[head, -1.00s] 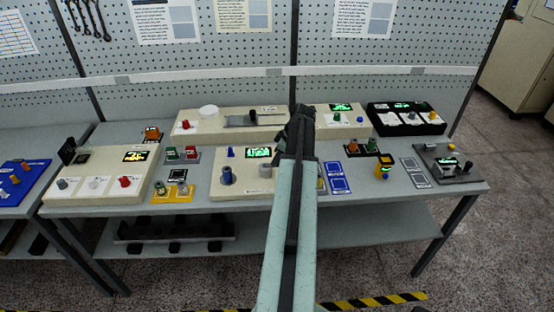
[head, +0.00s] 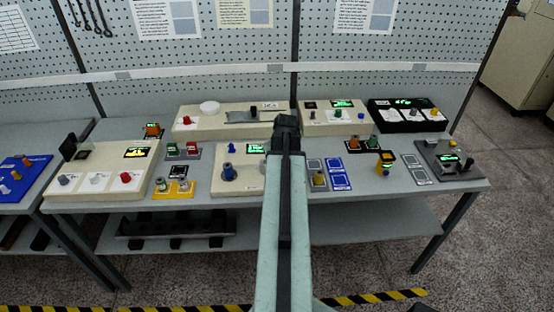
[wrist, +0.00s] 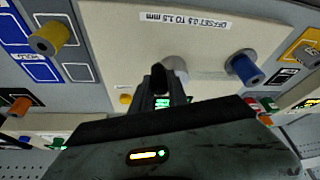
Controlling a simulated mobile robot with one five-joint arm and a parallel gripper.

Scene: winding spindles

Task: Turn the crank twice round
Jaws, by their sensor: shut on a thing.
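The cream panel (head: 240,187) with a lit green display (head: 256,149) stands mid-bench. A pale grey round part, which looks like the crank's hub (wrist: 176,67), shows on the panel in the wrist view, partly hidden by my gripper. My gripper (wrist: 160,82) is shut in front of it, on what appears to be the crank's handle; the jaws cover the held part. In the head view my gripper (head: 287,128) is at the panel's right side, and my arm hides most of the crank.
A blue knob (head: 228,172) stands on the same panel, left of my gripper, with a smaller blue part (head: 231,147) behind it. A yellow knob (head: 319,178) is to the right. Cream consoles (head: 230,122) line the back. The floor in front is clear.

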